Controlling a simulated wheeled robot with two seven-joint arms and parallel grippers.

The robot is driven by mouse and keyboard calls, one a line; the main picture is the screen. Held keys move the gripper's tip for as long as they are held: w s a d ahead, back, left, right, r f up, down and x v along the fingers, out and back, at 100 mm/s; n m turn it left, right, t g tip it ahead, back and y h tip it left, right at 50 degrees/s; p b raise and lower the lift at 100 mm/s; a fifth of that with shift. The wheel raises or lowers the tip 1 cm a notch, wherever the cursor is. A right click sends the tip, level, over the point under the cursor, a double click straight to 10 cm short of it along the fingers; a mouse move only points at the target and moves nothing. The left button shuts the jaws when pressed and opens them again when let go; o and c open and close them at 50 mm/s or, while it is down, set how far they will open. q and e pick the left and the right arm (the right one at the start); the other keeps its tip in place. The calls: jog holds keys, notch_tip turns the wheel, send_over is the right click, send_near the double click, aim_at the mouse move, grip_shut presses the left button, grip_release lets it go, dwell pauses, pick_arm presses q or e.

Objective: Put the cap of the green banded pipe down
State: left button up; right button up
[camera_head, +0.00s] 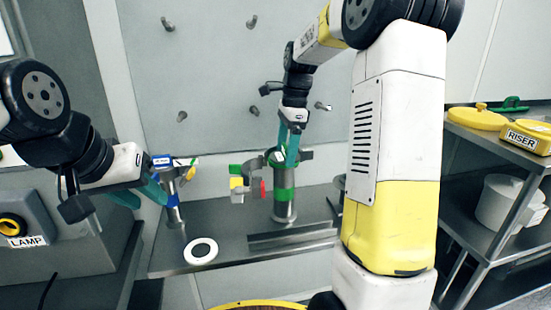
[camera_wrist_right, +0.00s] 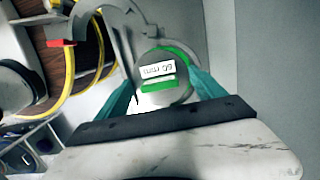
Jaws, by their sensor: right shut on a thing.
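The green banded pipe (camera_head: 284,207) stands upright on the metal bench, a green band around its middle. My right gripper (camera_head: 287,158) points down at its top, its teal fingers partly hiding the cap. In the right wrist view, the gripper (camera_wrist_right: 163,95) is shut on the round grey cap (camera_wrist_right: 150,58), which has a green rim and a "60 mm" label. I cannot tell whether the cap touches the pipe. My left gripper (camera_head: 143,195) has its teal fingers apart, beside a blue banded pipe (camera_head: 175,214).
A clamp with green, yellow and red parts (camera_head: 246,184) is left of the green banded pipe. A lamp box (camera_head: 27,222) stands at left. A shelf (camera_head: 487,130) at right carries yellow lids.

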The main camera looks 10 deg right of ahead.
jog(key=shift+s+d+f, duration=0.1)
jog(key=shift+s+f, duration=0.05)
jog(key=shift+f, duration=0.85)
jog(key=shift+s+f, duration=0.1)
jog(key=shift+f, duration=0.85)
jog(key=c, duration=0.5)
jog(key=o, duration=2)
jog(key=shift+d, duration=0.1)
jog(key=shift+o, duration=0.2)
notch_tip(320, 180, up, 12)
jog(key=d, duration=0.1)
jog(key=s+a+r+n+t, duration=0.2)
jog(key=s+r+n+t, duration=0.1)
jog(key=s+n, duration=0.65)
jog(key=s+a+f+n+t, duration=0.1)
jog(key=s+f+n, duration=0.2)
jog(key=s, duration=0.4)
jog(key=s+a+f+n+t, duration=0.1)
jog(key=s+f+n+t, duration=0.1)
jog(key=s+n, duration=0.3)
jog(key=shift+s+f+n+y, duration=0.35)
jog(key=shift+s+f, duration=0.15)
jog(key=shift+s, duration=0.55)
